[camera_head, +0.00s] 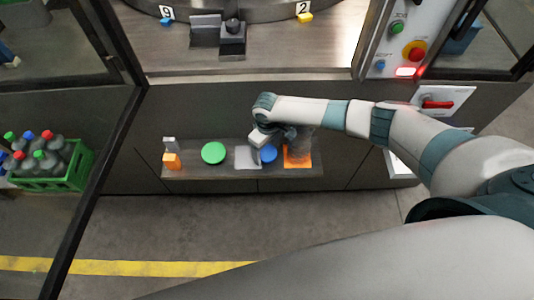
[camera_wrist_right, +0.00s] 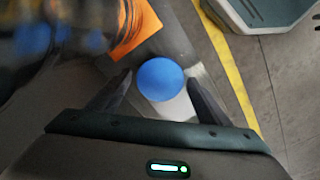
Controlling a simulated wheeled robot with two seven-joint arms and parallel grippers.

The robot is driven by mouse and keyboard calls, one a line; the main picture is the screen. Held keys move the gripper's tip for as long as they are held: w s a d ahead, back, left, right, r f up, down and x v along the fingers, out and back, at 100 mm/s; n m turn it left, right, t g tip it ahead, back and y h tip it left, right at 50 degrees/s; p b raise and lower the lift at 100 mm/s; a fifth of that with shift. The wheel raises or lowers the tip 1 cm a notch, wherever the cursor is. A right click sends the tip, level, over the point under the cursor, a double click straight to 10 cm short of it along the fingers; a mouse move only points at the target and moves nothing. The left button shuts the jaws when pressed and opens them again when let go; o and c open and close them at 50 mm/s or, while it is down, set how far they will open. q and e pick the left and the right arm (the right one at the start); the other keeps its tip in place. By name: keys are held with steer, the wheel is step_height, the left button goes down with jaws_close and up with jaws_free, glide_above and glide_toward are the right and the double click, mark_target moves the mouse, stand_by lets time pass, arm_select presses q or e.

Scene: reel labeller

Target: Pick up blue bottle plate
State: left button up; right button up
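The blue bottle plate (camera_head: 269,154), a round blue disc, lies on a narrow shelf, partly hidden by my right gripper (camera_head: 272,137). In the right wrist view the blue disc (camera_wrist_right: 160,80) shows whole between the spread fingers of my right gripper (camera_wrist_right: 159,78). The fingers are open, one on each side of the disc. I cannot tell if they touch it or how high they are above it. My left gripper is not in view.
The shelf (camera_head: 200,178) also holds an orange square (camera_head: 298,156), a light grey square (camera_head: 247,157), a green disc (camera_head: 213,153) and a small orange item (camera_head: 172,161). A green bottle crate (camera_head: 70,178) stands at the left. A control panel (camera_head: 406,40) is at the upper right.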

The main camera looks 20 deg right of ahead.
mark_target(267, 153)
steer(key=c, duration=0.8)
steer(key=shift+r, duration=0.1)
steer(key=shift+r+b, duration=1.1)
steer(key=shift+r, duration=3.85)
